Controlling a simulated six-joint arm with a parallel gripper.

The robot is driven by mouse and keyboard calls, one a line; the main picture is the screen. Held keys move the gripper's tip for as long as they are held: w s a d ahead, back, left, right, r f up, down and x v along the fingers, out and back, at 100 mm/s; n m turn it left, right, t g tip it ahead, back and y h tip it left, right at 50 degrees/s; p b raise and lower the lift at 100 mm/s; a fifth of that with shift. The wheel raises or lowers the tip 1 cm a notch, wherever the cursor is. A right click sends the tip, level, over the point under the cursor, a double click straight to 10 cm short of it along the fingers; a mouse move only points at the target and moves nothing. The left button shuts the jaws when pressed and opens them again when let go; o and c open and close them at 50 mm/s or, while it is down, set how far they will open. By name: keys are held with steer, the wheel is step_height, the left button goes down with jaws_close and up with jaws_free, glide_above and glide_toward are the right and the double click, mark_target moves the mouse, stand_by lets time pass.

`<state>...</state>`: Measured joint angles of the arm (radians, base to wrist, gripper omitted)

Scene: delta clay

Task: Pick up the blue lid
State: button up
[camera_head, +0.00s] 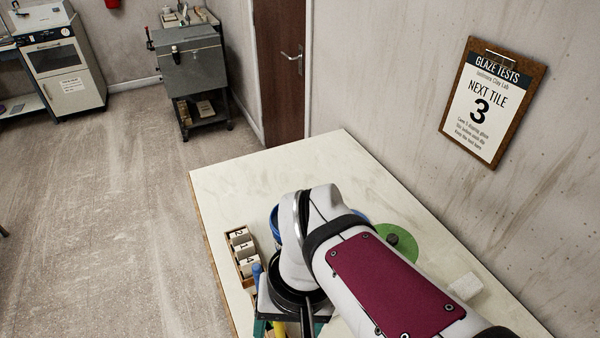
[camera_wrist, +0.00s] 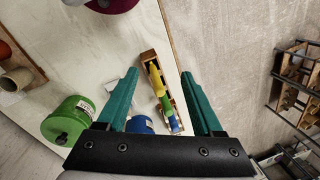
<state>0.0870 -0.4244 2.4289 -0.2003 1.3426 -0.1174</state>
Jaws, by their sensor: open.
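A blue round object shows in the head view only as edges (camera_head: 361,214) on both sides of my arm; the rest is hidden behind it. In the wrist view a blue round object (camera_wrist: 140,124) shows beside the left finger, partly covered by the finger and gripper body. I cannot tell its lid from its jar. My gripper (camera_wrist: 160,73) is open, its two green fingers well apart with nothing held between them. It points down over the table, and its fingertips are not clear in the head view.
A wooden rack (camera_head: 236,257) with numbered white tiles stands near the table's left edge. A green lidded jar (camera_wrist: 68,118) and a white block (camera_head: 464,287) are to the side. The table's far end is clear.

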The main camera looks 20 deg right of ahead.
steer(key=w+d+f+n+t+h, duration=0.1)
steer(key=w+d+n+t, duration=0.15)
steer(key=w+d, duration=1.7)
steer(key=w+d+f+n, duration=0.1)
steer(key=w+d+f, duration=0.1)
steer(key=d, duration=0.3)
steer(key=w+d+f+n, duration=0.1)
steer(key=w+d+f, duration=0.2)
steer(key=d, duration=0.3)
steer(key=shift+t+h, duration=0.25)
steer(key=shift+h, duration=0.15)
steer(key=x, duration=0.5)
steer(key=s+x, duration=0.1)
steer(key=x, duration=0.9)
steer(key=shift+s+f, duration=0.15)
steer(key=shift+s, duration=0.05)
jaws_close()
